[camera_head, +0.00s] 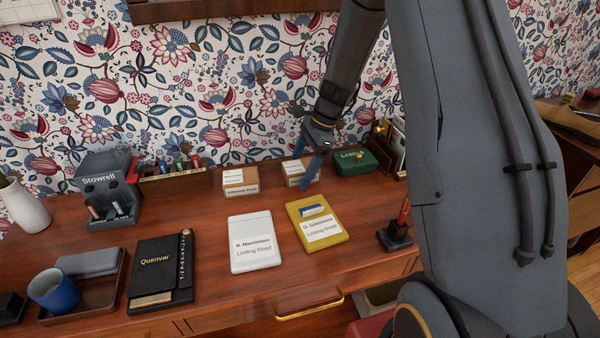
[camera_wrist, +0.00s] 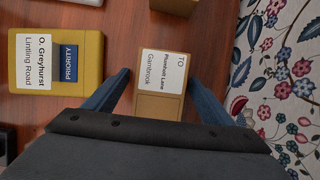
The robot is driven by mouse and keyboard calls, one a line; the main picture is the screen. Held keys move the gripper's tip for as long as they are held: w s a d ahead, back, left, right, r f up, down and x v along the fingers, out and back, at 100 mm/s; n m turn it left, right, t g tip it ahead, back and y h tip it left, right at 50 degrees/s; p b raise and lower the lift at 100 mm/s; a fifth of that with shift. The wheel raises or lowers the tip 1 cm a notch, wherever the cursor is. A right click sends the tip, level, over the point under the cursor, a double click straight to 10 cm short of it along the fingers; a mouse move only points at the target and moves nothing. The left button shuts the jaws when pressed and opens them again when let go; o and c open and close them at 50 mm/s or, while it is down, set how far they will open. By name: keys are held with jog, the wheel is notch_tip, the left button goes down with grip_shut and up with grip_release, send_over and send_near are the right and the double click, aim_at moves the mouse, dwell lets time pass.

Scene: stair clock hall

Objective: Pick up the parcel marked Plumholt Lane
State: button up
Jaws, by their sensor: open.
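The parcel marked Plumholt Lane is a small brown box with a white label reading "TO Plumholt Lane Gambrook" in the wrist view (camera_wrist: 160,92). In the head view it is the small box (camera_head: 296,168) near the back of the desk, partly hidden by a finger. My gripper (camera_head: 306,160) has blue fingers and is open. In the wrist view the fingers of my gripper (camera_wrist: 158,75) show on either side of the parcel, with gaps. I cannot tell how far the fingertips are above or below its top.
A similar small box (camera_head: 240,183) stands to the left. A green box (camera_head: 355,162) stands close on the right. A yellow parcel (camera_head: 318,240) and a white parcel (camera_head: 254,259) lie in front. The patterned wall (camera_wrist: 280,75) is close behind.

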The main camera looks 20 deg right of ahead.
jog(key=shift+c, duration=0.6)
jog(key=c, duration=1.2)
jog(key=shift+o, duration=0.2)
